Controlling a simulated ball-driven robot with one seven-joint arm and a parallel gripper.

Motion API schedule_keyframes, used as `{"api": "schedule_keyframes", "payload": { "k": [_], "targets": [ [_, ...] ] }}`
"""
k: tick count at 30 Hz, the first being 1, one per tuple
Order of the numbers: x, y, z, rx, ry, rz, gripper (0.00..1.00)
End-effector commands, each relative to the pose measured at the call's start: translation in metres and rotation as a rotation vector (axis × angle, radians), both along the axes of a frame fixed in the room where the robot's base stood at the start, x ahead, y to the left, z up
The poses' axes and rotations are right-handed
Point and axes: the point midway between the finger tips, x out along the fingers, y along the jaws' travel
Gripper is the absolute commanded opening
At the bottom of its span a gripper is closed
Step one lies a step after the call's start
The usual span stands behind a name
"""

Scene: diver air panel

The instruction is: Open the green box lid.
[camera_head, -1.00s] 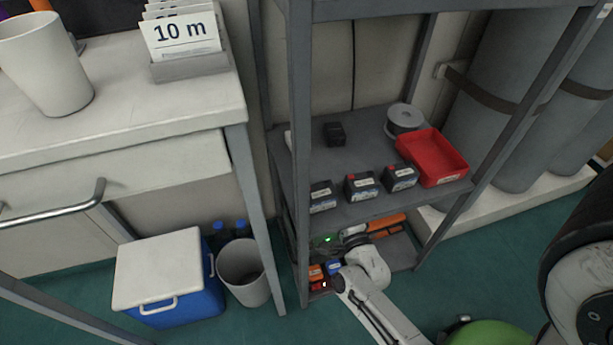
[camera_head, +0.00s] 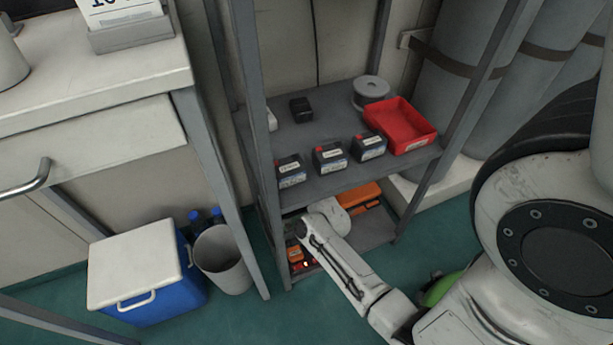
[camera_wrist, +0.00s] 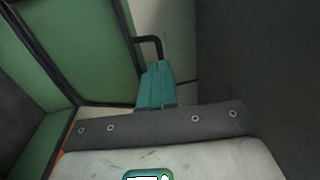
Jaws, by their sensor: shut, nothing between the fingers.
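In the wrist view, my gripper (camera_wrist: 155,84) shows as teal fingers that are shut and empty. A dark bent bar (camera_wrist: 150,41) stands right at the fingertips; I cannot tell whether they touch or what it is fixed to. Green panels (camera_wrist: 82,45) with dark edges fill the left of that view; they may belong to the green box, but I cannot make out which part is its lid. In the head view my arm reaches into the lower part of the rack, and its gripper end is hidden there. No green box can be made out in that view.
The grey rack's middle shelf (camera_head: 330,184) holds several dark batteries, a red tray (camera_head: 400,127) and a tape roll (camera_head: 371,89). An orange case (camera_head: 361,196) lies on the lower shelf. A blue cooler (camera_head: 176,290) and a bin (camera_head: 223,262) stand left of the rack.

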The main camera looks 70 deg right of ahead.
Motion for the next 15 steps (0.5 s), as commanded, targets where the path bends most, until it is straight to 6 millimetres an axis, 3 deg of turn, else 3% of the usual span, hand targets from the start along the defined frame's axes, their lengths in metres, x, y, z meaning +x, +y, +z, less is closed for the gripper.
{"api": "schedule_keyframes", "payload": {
  "k": [6,15],
  "targets": [
    [0.016,-0.018,0.003,-0.001,-0.002,0.000,0.00],
    [0.019,-0.021,0.004,0.001,0.001,0.001,0.00]
  ]
}}
